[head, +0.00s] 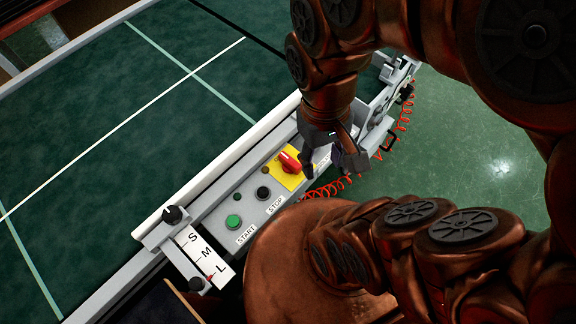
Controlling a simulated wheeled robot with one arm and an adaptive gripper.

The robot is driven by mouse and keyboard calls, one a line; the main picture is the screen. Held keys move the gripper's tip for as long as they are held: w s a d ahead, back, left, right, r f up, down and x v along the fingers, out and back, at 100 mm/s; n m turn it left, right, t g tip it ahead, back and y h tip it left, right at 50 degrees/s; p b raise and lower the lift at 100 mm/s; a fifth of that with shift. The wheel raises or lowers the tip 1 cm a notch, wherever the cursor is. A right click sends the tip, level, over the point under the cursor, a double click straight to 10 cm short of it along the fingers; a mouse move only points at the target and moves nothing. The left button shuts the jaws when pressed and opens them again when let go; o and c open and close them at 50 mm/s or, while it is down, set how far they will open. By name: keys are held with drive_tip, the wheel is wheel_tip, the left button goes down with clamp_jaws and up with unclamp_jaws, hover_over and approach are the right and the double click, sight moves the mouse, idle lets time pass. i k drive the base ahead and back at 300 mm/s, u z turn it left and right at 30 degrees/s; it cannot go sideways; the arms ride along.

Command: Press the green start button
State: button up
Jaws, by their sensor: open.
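The green start button (233,221) sits on a grey control panel (222,205), with a START label beside it. A black stop button (263,193) is up and to the right of it, labelled STOP. My gripper (335,170) is open at the panel's upper right end, apart from the green button and close to the red switch. I see nothing between its fingers. The green button is in plain view, with nothing over it.
A red rotary switch (290,160) on a yellow plate (287,179) stands up between the stop button and my gripper. A slider scale (205,254) marked S, M, L is at the panel's lower left. The green belt (110,110) lies left. An orange coiled cable (403,125) hangs right.

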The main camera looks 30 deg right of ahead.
sight(233, 221)
drive_tip(key=u, duration=1.3)
